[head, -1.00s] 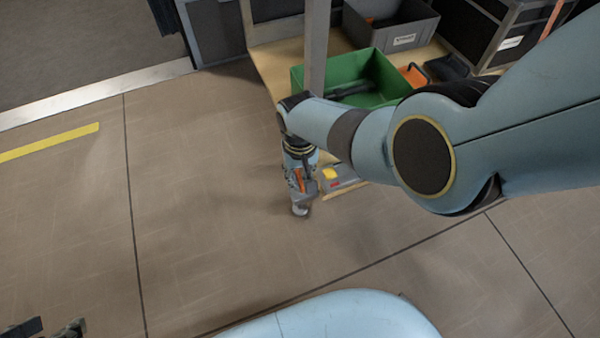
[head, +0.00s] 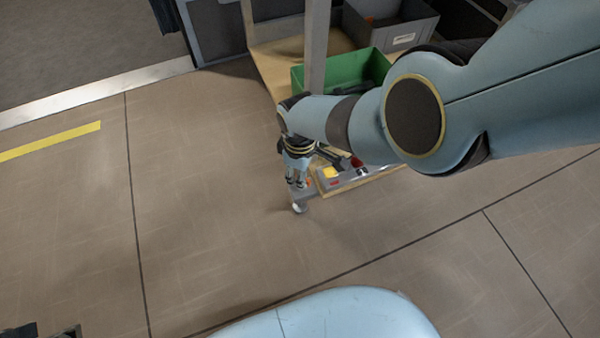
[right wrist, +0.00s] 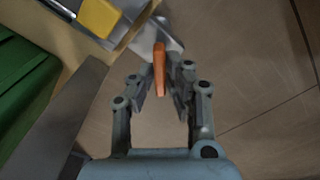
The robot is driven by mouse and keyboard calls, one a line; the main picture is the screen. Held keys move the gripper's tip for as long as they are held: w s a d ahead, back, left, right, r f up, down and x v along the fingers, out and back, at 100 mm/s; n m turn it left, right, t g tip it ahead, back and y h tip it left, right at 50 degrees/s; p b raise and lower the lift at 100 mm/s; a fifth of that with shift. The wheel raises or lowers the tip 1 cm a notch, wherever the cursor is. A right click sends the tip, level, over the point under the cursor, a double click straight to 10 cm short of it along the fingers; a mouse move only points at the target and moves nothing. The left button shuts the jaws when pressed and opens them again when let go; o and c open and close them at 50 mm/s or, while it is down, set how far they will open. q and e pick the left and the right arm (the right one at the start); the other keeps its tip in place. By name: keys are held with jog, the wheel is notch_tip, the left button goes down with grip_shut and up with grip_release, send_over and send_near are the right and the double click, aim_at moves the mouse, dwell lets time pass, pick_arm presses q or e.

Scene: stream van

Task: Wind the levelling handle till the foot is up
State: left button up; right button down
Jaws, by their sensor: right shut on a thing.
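The orange handle grip (right wrist: 159,70) stands between the fingers of my right gripper (right wrist: 160,95) in the right wrist view, and the gripper is shut on it. A grey metal crank piece (right wrist: 155,38) lies just beyond the grip. In the head view my right gripper (head: 298,184) is low at the corner of the wooden bench, above a small pale round end (head: 299,208) near the floor. I cannot tell whether this is the levelling foot or how high it is. Only dark tips of my left gripper (head: 45,331) show at the bottom left corner.
A yellow block (head: 331,172) sits on a grey unit beside the gripper. A green crate (head: 304,80), a grey bin (head: 400,40) and an upright post (head: 317,45) stand on the bench. Floor to the left is open, with yellow tape (head: 50,141).

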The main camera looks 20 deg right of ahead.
pick_arm(q)
jog(key=shift+r, duration=0.2)
pick_arm(e)
jog(key=shift+n, duration=0.6)
pick_arm(q)
jog(key=shift+r, duration=0.1)
pick_arm(e)
jog(key=shift+n, duration=0.3)
jog(key=c, duration=1.4)
grip_release()
jog(key=shift+o, duration=0.2)
jog(key=shift+r, duration=0.1)
jog(key=shift+r, duration=3.6)
